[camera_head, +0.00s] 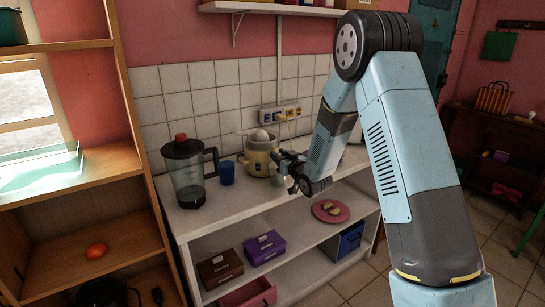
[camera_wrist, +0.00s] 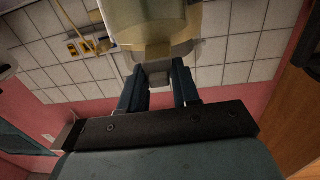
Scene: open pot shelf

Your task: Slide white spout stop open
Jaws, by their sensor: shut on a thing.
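The juicer (camera_head: 256,161) is cream-yellow with a pale cone on top. It stands on the white counter against the tiled wall. In the wrist view, its body (camera_wrist: 155,30) fills the top centre. A small pale block, which looks like the white spout stop (camera_wrist: 157,79), projects from it between my two dark fingers. My gripper (camera_wrist: 158,72) is shut on this stop, one finger on each side. In the head view, my gripper (camera_head: 282,157) is at the juicer's right front side. It hides the spout there, so I cannot tell how far the stop has slid.
A blender (camera_head: 188,172) with a red knob and a blue cup (camera_head: 227,173) stand left of the juicer. Wall sockets (camera_head: 281,113) with plugged cables are behind it. A pink plate (camera_head: 330,210) and purple box (camera_head: 264,247) are on the shelf below.

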